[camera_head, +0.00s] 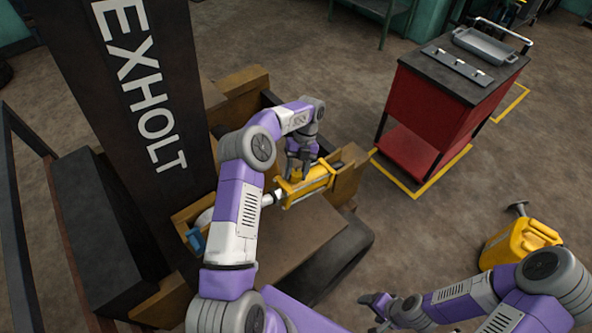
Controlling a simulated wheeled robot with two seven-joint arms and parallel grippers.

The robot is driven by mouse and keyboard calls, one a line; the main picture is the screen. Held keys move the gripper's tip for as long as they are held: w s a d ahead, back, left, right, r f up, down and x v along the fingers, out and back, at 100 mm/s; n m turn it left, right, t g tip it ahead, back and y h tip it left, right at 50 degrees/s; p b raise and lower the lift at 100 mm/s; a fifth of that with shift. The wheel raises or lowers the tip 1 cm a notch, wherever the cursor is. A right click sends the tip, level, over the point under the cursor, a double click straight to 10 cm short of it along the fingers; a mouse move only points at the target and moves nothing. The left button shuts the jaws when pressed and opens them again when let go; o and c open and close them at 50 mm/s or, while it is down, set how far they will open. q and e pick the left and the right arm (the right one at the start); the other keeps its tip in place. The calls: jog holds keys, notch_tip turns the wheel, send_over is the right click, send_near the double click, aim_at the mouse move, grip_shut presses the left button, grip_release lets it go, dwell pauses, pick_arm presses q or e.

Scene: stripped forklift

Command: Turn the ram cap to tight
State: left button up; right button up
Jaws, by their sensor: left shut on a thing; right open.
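The yellow ram (312,186) lies across the stripped forklift body, with its silver rod (270,199) running out to the left. My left gripper (299,176) reaches down from above onto the left part of the ram. Its fingers are shut on a small yellow part there, which looks like the ram cap and is mostly hidden by the fingers. How tight the cap sits cannot be told from this view. My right gripper (374,308) is open and empty at the lower middle, well below and apart from the ram.
A dark mast panel lettered EXHOLT (140,85) rises on the left. A black tyre (338,262) is below the ram. A red tool cart (425,115) with a grey tray (485,46) stands upper right. A yellow can (515,243) stands right, near my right arm.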

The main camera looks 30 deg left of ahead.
aim_at(297, 172)
pick_arm(q)
jog(key=m+y, duration=0.1)
jog(key=m, duration=0.2)
jog(key=shift+d+m, duration=0.1)
jog(key=shift+m, duration=0.3)
jog(key=shift+m+g+y+p, duration=0.3)
jog(key=shift+m, duration=0.7)
jog(key=shift+m+y+p, duration=0.6)
jog(key=shift+m+p, duration=0.6)
jog(key=shift+m, duration=0.9)
jog(key=o, duration=1)
jog(key=shift+o, duration=0.2)
notch_tip(297, 172, up, 10)
